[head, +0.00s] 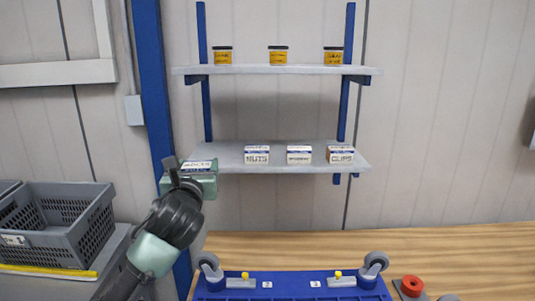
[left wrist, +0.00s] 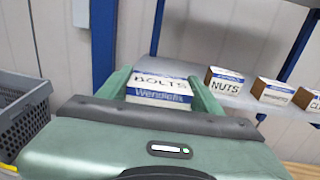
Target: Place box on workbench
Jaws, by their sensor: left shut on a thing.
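The box (left wrist: 158,90) is white and blue, marked BOLTS. It sits between the two green fingers of my left gripper (left wrist: 160,97), which is shut on it. In the head view the box (head: 197,165) shows at the left end of the lower shelf, partly hidden by my left gripper (head: 193,180). I cannot tell if it touches the shelf. The wooden workbench (head: 330,245) runs across the bottom of the head view, below and to the right of the gripper. My right gripper is not in view.
The lower shelf (head: 225,158) bears boxes of nuts (head: 256,155) and clips (head: 340,155), with another box (head: 299,155) between. Yellow jars (head: 278,55) stand above. A grey crate (head: 60,235) is at left.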

